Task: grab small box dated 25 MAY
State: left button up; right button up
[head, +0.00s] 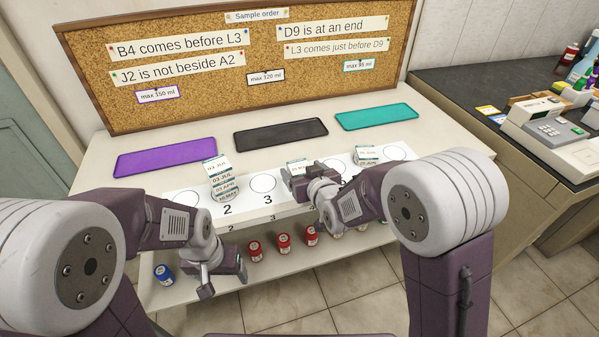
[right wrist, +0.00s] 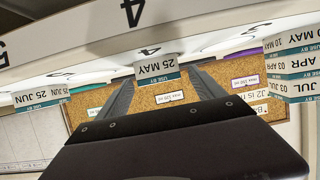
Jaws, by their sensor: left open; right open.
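The small white box with a teal band dated 25 MAY (right wrist: 157,69) shows in the right wrist view between the tips of my right gripper's fingers, with a narrow gap at its sides. In the head view the box (head: 297,166) stands on the numbered white strip, partly hidden by my right gripper (head: 302,186), which is open. In the right wrist view the numeral 4 is beside the box. My left gripper (head: 225,282) is open and empty, low in front of the bench's front edge.
A 25 JUN box (head: 367,155) stands to the right. Purple (head: 165,158), black (head: 280,134) and teal (head: 376,116) trays lie behind. Red-capped bottles (head: 284,243) sit below the front edge.

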aim_at(301, 169)
jog(key=shift+x, duration=1)
jog(key=shift+s, duration=0.1)
jog(key=c, duration=1.5)
jog(key=shift+o, duration=0.2)
jog(key=shift+r, duration=0.15)
jog(key=shift+r, duration=0.3)
notch_tip(301, 169, up, 4)
jog(key=shift+s+d+r+p, duration=0.1)
jog(key=shift+d+p, duration=0.05)
jog(key=shift+p, duration=0.75)
jog(key=s+d+r+p, duration=0.1)
jog(key=s+d+r, duration=0.5)
jog(key=s, duration=0.3)
jog(key=shift+s+d, duration=0.15)
